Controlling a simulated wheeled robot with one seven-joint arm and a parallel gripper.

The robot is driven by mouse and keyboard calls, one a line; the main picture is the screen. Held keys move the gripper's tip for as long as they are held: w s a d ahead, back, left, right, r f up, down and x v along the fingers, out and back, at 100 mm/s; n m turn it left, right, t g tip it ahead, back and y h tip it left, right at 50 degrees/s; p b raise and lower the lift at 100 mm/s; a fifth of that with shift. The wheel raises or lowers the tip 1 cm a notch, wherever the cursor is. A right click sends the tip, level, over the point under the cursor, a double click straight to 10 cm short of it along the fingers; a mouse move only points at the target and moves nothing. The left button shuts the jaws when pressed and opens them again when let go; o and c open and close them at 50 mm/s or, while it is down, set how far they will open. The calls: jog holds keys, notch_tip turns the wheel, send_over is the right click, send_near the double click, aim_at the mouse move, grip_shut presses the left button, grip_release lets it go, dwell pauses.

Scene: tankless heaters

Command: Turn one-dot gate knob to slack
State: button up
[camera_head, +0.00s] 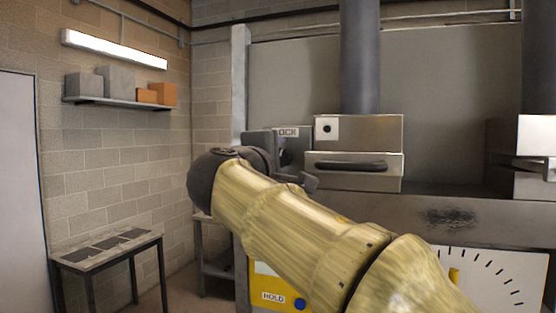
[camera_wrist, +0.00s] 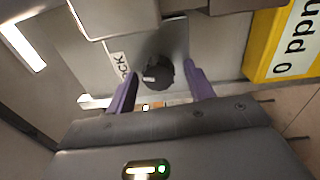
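A metal box (camera_head: 375,133) in the head view carries a white plate with one black dot (camera_head: 327,129). Just left of it is a dark round knob (camera_head: 285,158), mostly hidden behind my gripper. A white label (camera_head: 287,132) above the knob is partly covered and shows "OCK". In the wrist view the knob (camera_wrist: 158,74) has a white mark on its lower left side, and the label (camera_wrist: 120,66) lies to its left. My gripper (camera_wrist: 161,84) is open, its purple fingers on either side of the knob, with gaps visible.
A metal drawer-like front with a dark handle (camera_head: 352,165) sits right of the knob. A white dial (camera_head: 495,278) and a "HOLD" label (camera_head: 273,297) are low. A side table (camera_head: 105,248) stands left.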

jog(key=shift+s, duration=0.1)
jog(key=b+v, duration=0.4)
jog(key=v, duration=1.3)
jog(key=shift+s+f, duration=0.1)
jog(key=w+d+f+g+y, duration=0.1)
jog(key=w+d+f+g, duration=0.2)
jog(key=f, duration=0.8)
jog(key=w+d+f+m+g+y+p, duration=0.1)
jog(key=w+d+f+g, duration=0.2)
jog(key=f, duration=0.7)
jog(key=w+d+f+g, duration=0.2)
jog(key=w+f+g, duration=0.15)
jog(key=f, duration=0.75)
jog(key=s+d+f+m+g+y, duration=0.1)
jog(key=s+d+f+m, duration=0.3)
jog(key=f, duration=0.3)
jog(key=s+d+f+m+g+y+p, duration=0.1)
jog(key=s+d+f+m, duration=0.3)
jog(key=f, duration=0.4)
jog(key=s+d+f+m+g+y, duration=0.2)
jog(key=s+d+f+m+g, duration=0.1)
jog(key=f, duration=0.5)
jog(key=s+d+m, duration=0.1)
jog(key=d+m, duration=0.1)
jog(key=shift+s+m, duration=0.15)
jog(key=shift+m, duration=0.15)
